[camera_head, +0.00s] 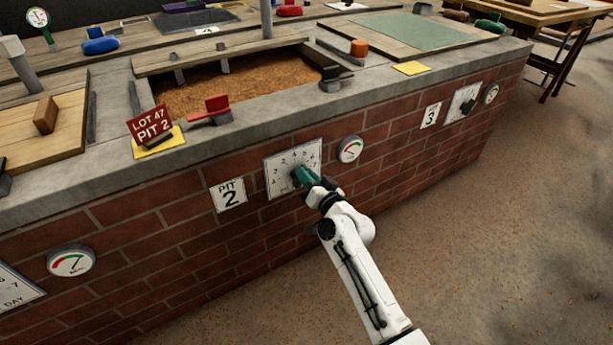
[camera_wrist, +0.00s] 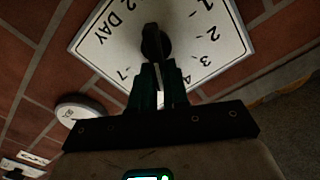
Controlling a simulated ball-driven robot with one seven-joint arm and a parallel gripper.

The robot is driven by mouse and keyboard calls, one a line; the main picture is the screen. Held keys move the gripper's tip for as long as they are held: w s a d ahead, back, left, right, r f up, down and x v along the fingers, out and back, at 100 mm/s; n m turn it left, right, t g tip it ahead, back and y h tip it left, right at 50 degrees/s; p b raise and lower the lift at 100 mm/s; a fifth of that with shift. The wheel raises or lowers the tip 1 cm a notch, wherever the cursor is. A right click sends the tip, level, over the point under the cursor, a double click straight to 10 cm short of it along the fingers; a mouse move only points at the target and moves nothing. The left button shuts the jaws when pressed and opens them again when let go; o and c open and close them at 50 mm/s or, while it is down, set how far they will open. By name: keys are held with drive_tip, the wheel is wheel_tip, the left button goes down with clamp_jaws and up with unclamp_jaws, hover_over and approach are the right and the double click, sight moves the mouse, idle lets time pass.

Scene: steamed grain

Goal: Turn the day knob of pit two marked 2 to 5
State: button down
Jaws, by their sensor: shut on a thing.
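The white day dial plate of pit two (camera_head: 279,182) is on the brick wall, right of the "PIT 2" sign (camera_head: 229,195). My gripper (camera_head: 303,177) reaches it from the front right and covers the knob in the head view. In the wrist view the plate (camera_wrist: 100,45) appears turned, with "2 DAY" on the left, 1, 2, 3 and 4 on the right and 7 at the lower left. The dark knob (camera_wrist: 154,38) stands at its middle. My gripper (camera_wrist: 158,72) is shut on the knob. I cannot tell which number the knob points to.
A round gauge (camera_head: 350,149) is on the wall close right of the dial. Above are the open pit of grain (camera_head: 230,88), a red-handled part (camera_head: 217,108) and the "LOT 47 PIT 2" sign (camera_head: 151,126). The floor (camera_head: 480,220) in front is clear.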

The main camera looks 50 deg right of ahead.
drive_tip(key=c, duration=1.1)
unclamp_jaws()
drive_tip(key=v, duration=1.1)
drive_tip(key=shift+b, duration=0.3)
drive_tip(key=shift+w, duration=0.1)
